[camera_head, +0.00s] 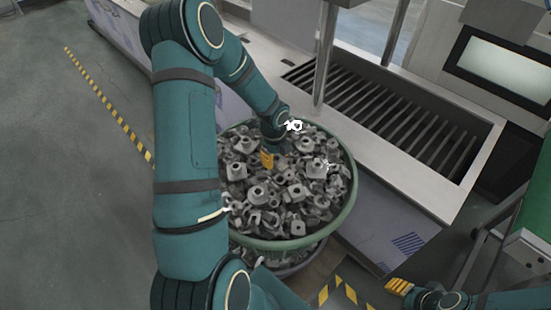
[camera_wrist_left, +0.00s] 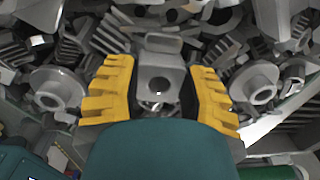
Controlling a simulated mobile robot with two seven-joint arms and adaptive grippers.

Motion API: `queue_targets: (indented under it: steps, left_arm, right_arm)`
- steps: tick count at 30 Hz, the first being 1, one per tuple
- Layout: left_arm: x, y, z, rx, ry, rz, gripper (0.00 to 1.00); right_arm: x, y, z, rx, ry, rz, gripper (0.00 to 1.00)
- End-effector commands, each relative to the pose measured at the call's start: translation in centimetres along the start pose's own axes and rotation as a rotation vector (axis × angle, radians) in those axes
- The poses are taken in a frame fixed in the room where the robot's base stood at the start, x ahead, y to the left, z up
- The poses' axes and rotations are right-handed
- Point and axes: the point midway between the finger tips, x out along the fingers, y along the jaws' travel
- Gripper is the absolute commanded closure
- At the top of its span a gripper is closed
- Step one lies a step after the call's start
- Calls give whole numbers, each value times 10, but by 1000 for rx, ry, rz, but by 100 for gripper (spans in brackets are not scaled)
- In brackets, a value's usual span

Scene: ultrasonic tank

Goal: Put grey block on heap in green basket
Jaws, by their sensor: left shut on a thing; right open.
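The green basket (camera_head: 290,243) stands in the middle of the head view, filled with a heap of grey metal parts (camera_head: 262,192). My left gripper (camera_head: 267,160) is low at the heap, inside the basket's rim. In the left wrist view its yellow fingers (camera_wrist_left: 160,92) are shut on a grey block (camera_wrist_left: 160,72) with a round hole. The block is close over or among the other parts; I cannot tell if it touches them. In the head view the block is hidden. My right gripper (camera_head: 398,287) is open at the lower right, only partly in view, away from the basket.
A metal tank with a slatted grating (camera_head: 385,115) stands behind and right of the basket. Upright metal posts (camera_head: 326,60) rise from its near edge. A control panel with a screen (camera_head: 503,70) is at the upper right. Grey floor (camera_head: 70,180) lies free at left.

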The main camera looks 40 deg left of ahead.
Motion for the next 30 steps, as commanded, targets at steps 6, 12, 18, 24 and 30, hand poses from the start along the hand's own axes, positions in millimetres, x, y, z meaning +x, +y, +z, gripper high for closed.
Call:
queue_targets:
  steps: [6,12,18,24,30]
  left_arm:
    - [6,0,0,-1,0,-2,100]
    - [10,0,0,-1,0,-2,100]
    - [9,0,0,-1,0,-1,30]
    - [9,0,0,-1,0,-1,30]
    - [-7,-1,1,-1,-2,-4,30]
  right_arm:
    - [1,0,0,0,0,0,53]
    - [3,1,0,0,0,0,53]
    - [3,1,0,0,0,1,53]
    - [2,1,0,0,0,1,53]
    - [-1,0,0,0,0,0,53]
